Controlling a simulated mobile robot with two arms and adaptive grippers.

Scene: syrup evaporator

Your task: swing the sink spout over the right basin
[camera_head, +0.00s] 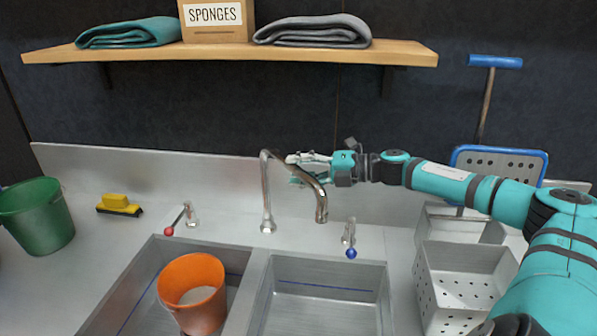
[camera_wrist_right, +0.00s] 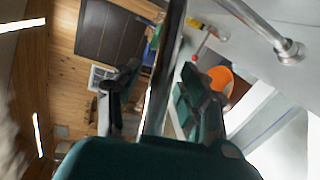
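The metal sink spout (camera_head: 319,204) rises from its base behind the divider between the basins, bends over and points right. Its outlet hangs near the back edge of the right basin (camera_head: 330,262) in the head view. My right gripper (camera_head: 290,170) reaches in from the right at the spout's upper bend. In the right wrist view the spout tube (camera_wrist_right: 163,75) runs between the two fingers of the right gripper (camera_wrist_right: 155,95), with a visible gap on each side. The fingers are open. The left basin (camera_head: 150,270) holds an orange bucket (camera_head: 192,295). My left gripper is not in view.
A red-tipped tap handle (camera_head: 169,231) and a blue-tipped one (camera_head: 351,253) flank the spout. White perforated bins (camera_head: 465,275) stand at right. A wooden shelf (camera_head: 230,52) spans above. A green bucket (camera_head: 38,215) and yellow brush (camera_head: 118,204) are at left.

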